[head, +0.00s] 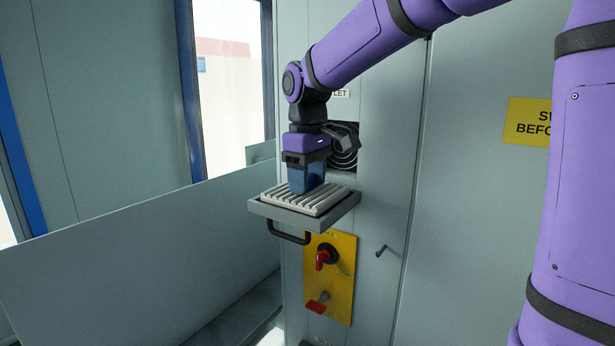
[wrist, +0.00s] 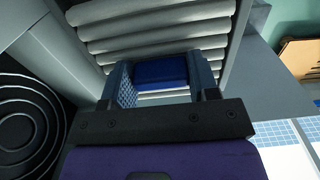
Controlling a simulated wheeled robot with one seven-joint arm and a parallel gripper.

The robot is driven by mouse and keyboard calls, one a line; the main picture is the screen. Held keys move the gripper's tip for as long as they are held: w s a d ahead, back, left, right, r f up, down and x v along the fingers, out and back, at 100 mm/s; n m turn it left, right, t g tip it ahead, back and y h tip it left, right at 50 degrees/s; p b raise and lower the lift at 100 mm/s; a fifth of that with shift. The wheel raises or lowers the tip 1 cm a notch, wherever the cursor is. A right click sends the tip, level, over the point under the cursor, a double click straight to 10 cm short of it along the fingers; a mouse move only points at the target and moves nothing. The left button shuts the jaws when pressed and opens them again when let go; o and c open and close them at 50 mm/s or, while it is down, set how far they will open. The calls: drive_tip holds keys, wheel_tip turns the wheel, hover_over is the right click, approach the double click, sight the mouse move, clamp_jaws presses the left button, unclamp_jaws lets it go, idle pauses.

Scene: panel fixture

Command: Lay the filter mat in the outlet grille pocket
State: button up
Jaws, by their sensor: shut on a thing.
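The filter mat (head: 326,201) is a pale, ribbed pad. It lies flat within the grey frame of the outlet grille pocket (head: 262,209), which juts out from the panel like a shelf. Its ribs fill the top of the wrist view (wrist: 150,33). My gripper (head: 305,190) points down over the mat's middle. Its blue fingers (wrist: 162,78) are shut on a dark blue block (wrist: 160,71) at the mat's top, seemingly the mat's grip. Whether the mat's underside touches the pocket floor is hidden.
A round black fan grille (head: 344,158) is in the panel behind my gripper. A black handle (head: 289,238) hangs under the pocket's front. Open space lies left of the pocket.

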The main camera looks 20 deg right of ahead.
drive_tip(key=shift+f, duration=0.65)
idle(0.3)
drive_tip(key=o, duration=1)
wheel_tip(320, 180, up, 11)
drive_tip(key=shift+f, duration=0.1)
drive_tip(key=s+d+f+m+t, duration=0.1)
drive_tip(key=s+d+f+m, duration=0.1)
drive_tip(key=s, duration=0.6)
drive_tip(key=s+d+f+m+t, duration=0.2)
drive_tip(key=s+f, duration=0.2)
drive_tip(key=s, duration=0.4)
drive_tip(key=s+d+f+m+t, duration=0.2)
drive_tip(key=s+f, duration=0.2)
drive_tip(key=s, duration=0.3)
drive_tip(key=shift+s+d+m, duration=0.35)
drive_tip(key=shift+s+m, duration=0.05)
